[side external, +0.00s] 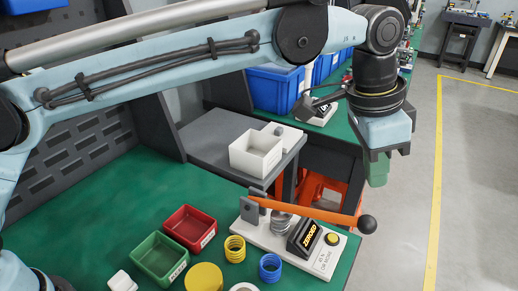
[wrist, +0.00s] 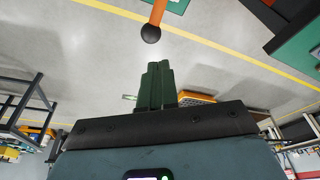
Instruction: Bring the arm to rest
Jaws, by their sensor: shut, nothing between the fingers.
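My gripper (side external: 377,172) hangs at the right, beyond the table's right edge and above the height of the lever, pointing down. Its green fingers (wrist: 156,86) are shut together with nothing between them in the wrist view. The arm reaches across the top of the side view from the left. The tester (side external: 290,238) has a white base, a dark display and a yellow button. Its orange lever (side external: 310,211) with a black ball knob (side external: 367,224) lies nearly level, below and apart from my gripper. The knob also shows in the wrist view (wrist: 151,34).
The green table (side external: 85,215) holds a red bin (side external: 190,229), a green bin (side external: 160,258), yellow rings (side external: 235,249), blue rings (side external: 270,268) and a yellow disc (side external: 204,278). A white box (side external: 256,152) stands on a grey shelf (side external: 212,135). Open floor (side external: 470,190) lies to the right.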

